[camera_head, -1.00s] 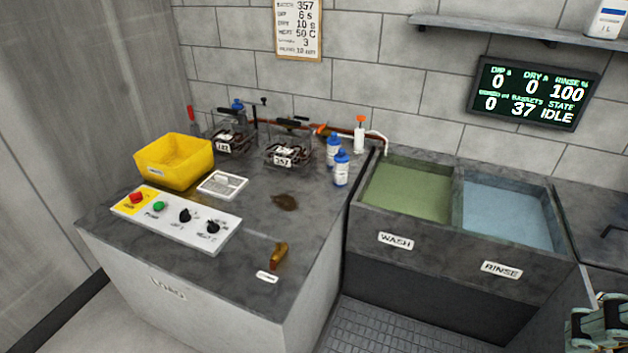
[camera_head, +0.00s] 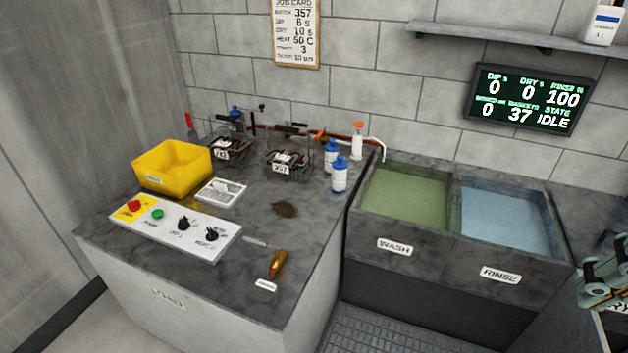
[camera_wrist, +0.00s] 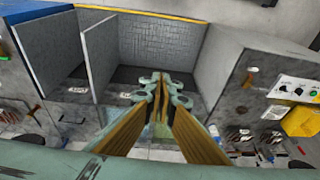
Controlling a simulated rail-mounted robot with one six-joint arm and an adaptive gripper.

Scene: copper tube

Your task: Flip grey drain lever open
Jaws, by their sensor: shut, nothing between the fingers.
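I cannot make out a grey drain lever with certainty in either view. My gripper (camera_head: 605,272) is at the right edge of the head view, partly cut off, to the right of the rinse tank (camera_head: 508,215). In the wrist view, my gripper (camera_wrist: 155,80) has its pale green fingertips together with nothing between them. The fingers hide part of what lies beneath. The green wash tank (camera_head: 408,190) is left of the rinse tank and apart from my gripper.
The load counter holds a yellow bin (camera_head: 172,166), a control panel (camera_head: 176,226), wire baskets (camera_head: 289,158), blue-capped bottles (camera_head: 340,175) and an amber cylinder (camera_head: 278,264). A shelf (camera_head: 515,38) and screen (camera_head: 530,97) are on the wall. Floor (camera_head: 385,335) shows between the counters.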

